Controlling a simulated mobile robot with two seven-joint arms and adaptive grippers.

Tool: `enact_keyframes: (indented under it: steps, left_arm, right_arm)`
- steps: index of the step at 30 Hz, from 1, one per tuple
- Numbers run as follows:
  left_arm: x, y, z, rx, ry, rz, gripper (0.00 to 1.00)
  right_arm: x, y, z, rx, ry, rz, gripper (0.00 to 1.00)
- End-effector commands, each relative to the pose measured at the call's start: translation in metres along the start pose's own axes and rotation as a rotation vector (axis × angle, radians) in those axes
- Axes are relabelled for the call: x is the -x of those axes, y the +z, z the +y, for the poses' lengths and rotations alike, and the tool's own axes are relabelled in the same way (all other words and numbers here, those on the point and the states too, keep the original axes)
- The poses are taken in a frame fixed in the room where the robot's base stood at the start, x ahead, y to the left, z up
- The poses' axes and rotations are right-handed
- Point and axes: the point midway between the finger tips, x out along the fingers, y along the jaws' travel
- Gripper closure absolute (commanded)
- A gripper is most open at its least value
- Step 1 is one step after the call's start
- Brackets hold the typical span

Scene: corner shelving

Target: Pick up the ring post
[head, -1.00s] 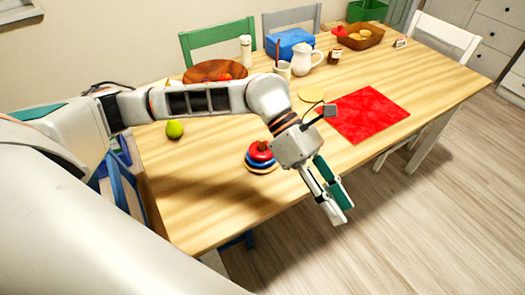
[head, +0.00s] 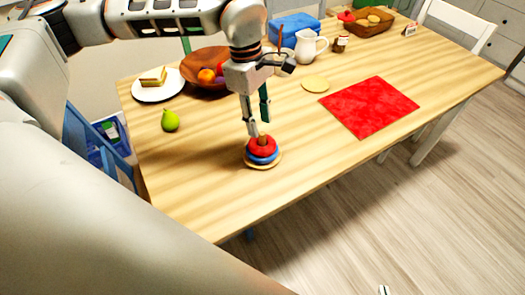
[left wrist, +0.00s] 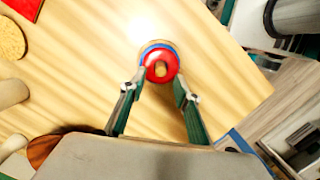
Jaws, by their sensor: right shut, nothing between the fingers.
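The ring post (head: 262,151) stands upright on the table near its front edge, with red and blue rings on a pale wooden base and a wooden peg on top. In the left wrist view the ring post (left wrist: 160,67) appears from above, just beyond the fingertips and centred between them. My left gripper (head: 258,128) is open and empty, pointing down just above and behind the ring post; its fingers are spread wide in the left wrist view (left wrist: 158,93). Only a tip of my right gripper (head: 384,290) shows at the bottom edge, shut and away from the table.
A green pear (head: 170,120), a plate with a sandwich (head: 152,95) and a brown fruit bowl (head: 190,83) are on the left. A red cloth (head: 369,107), round tan mat (head: 315,84) and white pitcher (head: 308,46) lie right and behind. The front tabletop is clear.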

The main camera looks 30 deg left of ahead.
Motion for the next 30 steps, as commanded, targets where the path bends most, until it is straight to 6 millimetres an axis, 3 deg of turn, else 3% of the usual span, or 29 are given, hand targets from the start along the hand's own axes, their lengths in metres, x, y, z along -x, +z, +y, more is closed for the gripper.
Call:
enact_keyframes:
  steps: [9, 17, 21, 30]
  left_arm:
    - [-0.043, 0.004, -0.001, 0.000, -0.003, -0.001, 0.68]
    - [-0.046, 0.004, -0.001, 0.000, 0.000, -0.001, 0.68]
    - [-0.046, 0.004, -0.001, 0.000, 0.000, -0.001, 1.00]
    - [-0.046, 0.004, 0.000, 0.000, 0.001, -0.002, 1.00]
  right_arm:
    - [0.000, 0.004, -0.002, 0.003, -0.001, -0.003, 1.00]
    - [-0.004, -0.004, 0.002, 0.007, 0.004, 0.011, 1.00]
    - [-0.005, -0.006, 0.004, 0.008, 0.006, 0.015, 1.00]
    - [-0.004, -0.001, 0.002, 0.007, 0.004, 0.006, 1.00]
